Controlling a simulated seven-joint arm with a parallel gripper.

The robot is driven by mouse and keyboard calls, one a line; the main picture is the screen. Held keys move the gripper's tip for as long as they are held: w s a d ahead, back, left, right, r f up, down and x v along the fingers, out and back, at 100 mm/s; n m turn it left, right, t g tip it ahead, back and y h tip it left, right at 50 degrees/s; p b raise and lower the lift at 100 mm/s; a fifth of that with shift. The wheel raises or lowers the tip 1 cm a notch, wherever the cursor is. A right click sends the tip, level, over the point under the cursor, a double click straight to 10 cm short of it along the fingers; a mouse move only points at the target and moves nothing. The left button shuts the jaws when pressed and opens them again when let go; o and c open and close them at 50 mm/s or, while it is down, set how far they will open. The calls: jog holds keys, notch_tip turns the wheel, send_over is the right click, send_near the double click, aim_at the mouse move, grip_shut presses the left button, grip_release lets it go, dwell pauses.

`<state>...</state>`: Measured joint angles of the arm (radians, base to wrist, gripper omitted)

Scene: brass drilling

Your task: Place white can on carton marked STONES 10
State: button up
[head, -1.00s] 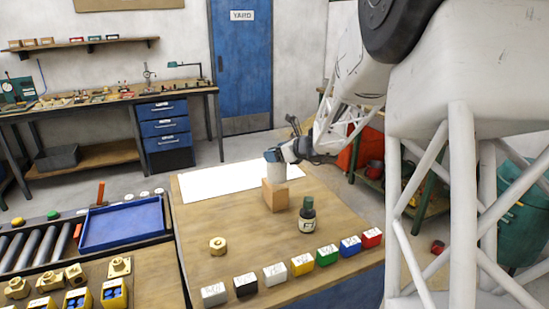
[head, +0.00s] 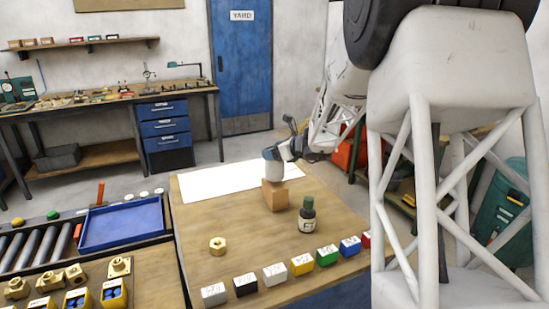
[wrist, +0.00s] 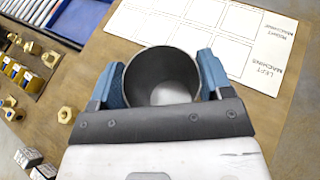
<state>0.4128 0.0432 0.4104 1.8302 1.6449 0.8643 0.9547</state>
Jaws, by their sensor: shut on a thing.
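The white can (head: 270,171) is upright at the brown carton (head: 274,197) on the wooden table, its lower end overlapping the carton's top in the head view. I cannot tell whether it rests on the carton or hangs just above it. No marking is readable on the carton. My gripper (head: 279,155) is shut on the can from the right. In the wrist view the can's open, empty mouth (wrist: 163,78) sits between the blue fingers of my gripper (wrist: 161,82). The carton is hidden there.
A dark bottle (head: 307,217) stands close in front and to the right of the carton. A brass nut (head: 217,246) lies at front left. Small coloured boxes (head: 302,263) line the front edge. A white sheet (head: 225,185) lies behind; the table's left middle is clear.

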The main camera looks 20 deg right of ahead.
jog(key=shift+f, duration=1.2)
jog(key=shift+f, duration=0.1)
jog(key=o, duration=1.2)
jog(key=shift+s+r, duration=0.1)
jog(key=shift+r, duration=0.1)
jog(key=v, duration=1.1)
jog(key=shift+s+d, duration=0.25)
jog(key=shift+r, duration=0.1)
jog(key=shift+a, duration=0.1)
